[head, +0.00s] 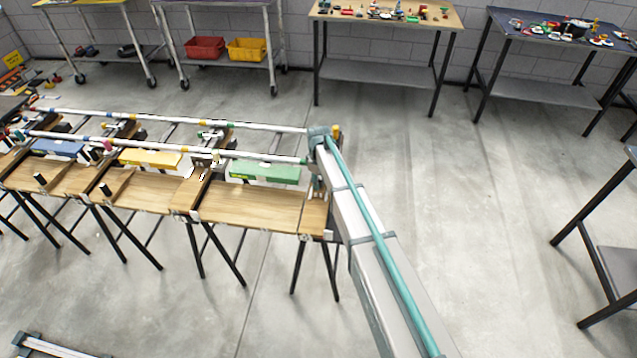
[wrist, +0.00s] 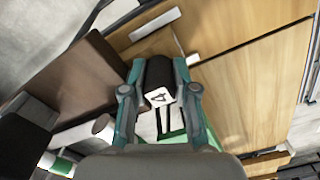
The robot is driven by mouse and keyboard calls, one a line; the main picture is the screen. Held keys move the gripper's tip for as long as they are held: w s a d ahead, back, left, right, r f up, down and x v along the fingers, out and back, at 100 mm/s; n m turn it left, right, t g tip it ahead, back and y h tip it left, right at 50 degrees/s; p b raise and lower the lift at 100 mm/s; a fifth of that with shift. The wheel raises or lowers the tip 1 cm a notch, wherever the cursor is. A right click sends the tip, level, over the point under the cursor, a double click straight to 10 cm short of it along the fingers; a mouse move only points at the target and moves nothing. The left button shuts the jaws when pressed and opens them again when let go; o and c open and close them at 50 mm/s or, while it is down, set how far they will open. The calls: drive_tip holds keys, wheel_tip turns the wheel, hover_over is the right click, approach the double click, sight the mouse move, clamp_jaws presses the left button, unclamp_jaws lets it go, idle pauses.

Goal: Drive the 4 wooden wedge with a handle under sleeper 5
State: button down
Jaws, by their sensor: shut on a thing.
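My gripper (wrist: 160,92) is shut on the black handle (wrist: 159,71) of a wedge, whose white end face shows a 4. The wedge's wooden part is mostly hidden. A dark brown sleeper (wrist: 85,75) lies just left of the held handle in the wrist view; I cannot read its number. In the head view my arm reaches the right end of the wooden bench (head: 250,208), and the gripper and wedge there are hard to make out. Other black-handled wedges (head: 40,179) (head: 105,190) stand further left on the bench.
Two white rails (head: 180,120) run along the bench over the sleepers. Green (head: 265,173), yellow (head: 150,158) and blue (head: 58,148) blocks sit between sleepers. A table with small items (head: 385,15) stands behind.

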drive_tip(key=shift+w, duration=0.25)
drive_tip(key=c, duration=0.8)
unclamp_jaws()
drive_tip(key=shift+r, duration=0.1)
drive_tip(key=shift+w, duration=0.1)
drive_tip(key=shift+o, duration=0.4)
drive_tip(key=o, duration=0.5)
drive_tip(key=shift+s, duration=0.2)
drive_tip(key=shift+s, duration=0.1)
drive_tip(key=shift+s+a+r+p, duration=0.1)
drive_tip(key=shift+s+r+p, duration=0.3)
drive_tip(key=shift+r, duration=0.45)
drive_tip(key=shift+s+a+r+p, duration=0.1)
drive_tip(key=shift+s+r+p, duration=0.05)
drive_tip(key=shift+s+r, duration=0.55)
drive_tip(key=shift+r, duration=0.15)
